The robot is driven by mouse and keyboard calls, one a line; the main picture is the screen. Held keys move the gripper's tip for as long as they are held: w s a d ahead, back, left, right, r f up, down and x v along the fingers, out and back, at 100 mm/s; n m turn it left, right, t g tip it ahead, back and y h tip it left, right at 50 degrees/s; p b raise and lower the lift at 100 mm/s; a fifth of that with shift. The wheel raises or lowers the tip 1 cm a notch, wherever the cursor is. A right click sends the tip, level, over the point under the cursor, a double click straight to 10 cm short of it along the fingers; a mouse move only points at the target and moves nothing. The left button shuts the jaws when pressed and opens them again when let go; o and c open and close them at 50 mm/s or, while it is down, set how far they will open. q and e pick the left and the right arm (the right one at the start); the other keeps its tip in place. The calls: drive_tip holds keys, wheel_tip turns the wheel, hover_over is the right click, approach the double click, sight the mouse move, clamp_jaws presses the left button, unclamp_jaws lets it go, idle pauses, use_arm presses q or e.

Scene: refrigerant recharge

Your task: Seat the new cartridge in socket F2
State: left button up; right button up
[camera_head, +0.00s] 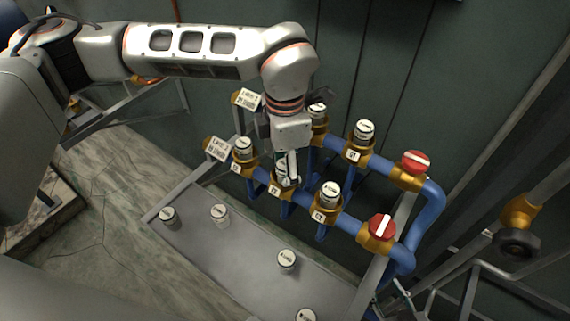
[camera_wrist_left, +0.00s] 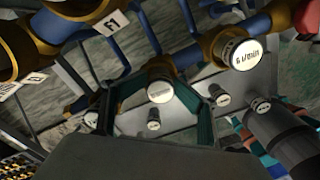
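My left gripper (camera_head: 285,178) points down over the middle brass socket of the front pipe row, marked F2 (camera_head: 274,190). A white-capped cartridge (camera_wrist_left: 160,92) is between its dark teal fingers in the left wrist view, and the fingertips appear to close on its sides. The cartridge is upright and in line with a brass collar; how deep it sits is hidden. On the same row, capped cartridges stand in the socket at left (camera_head: 243,145) and the socket at right (camera_head: 330,190). My right gripper is not identifiable in either view.
Several loose cartridges stand on the grey shelf (camera_head: 245,250), including one at its left end (camera_head: 168,214). A back pipe row holds more capped sockets (camera_head: 364,130). Red valve knobs stand at the right, on the front (camera_head: 382,227) and back (camera_head: 416,162) pipes.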

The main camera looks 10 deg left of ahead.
use_arm(q)
drive_tip(key=shift+s, duration=0.1)
idle(0.3)
drive_tip(key=shift+r, duration=0.45)
wheel_tip(320, 180, up, 11)
drive_tip(key=shift+r, duration=0.15)
wheel_tip(320, 180, up, 6)
drive_tip(key=p, duration=0.4)
idle(0.4)
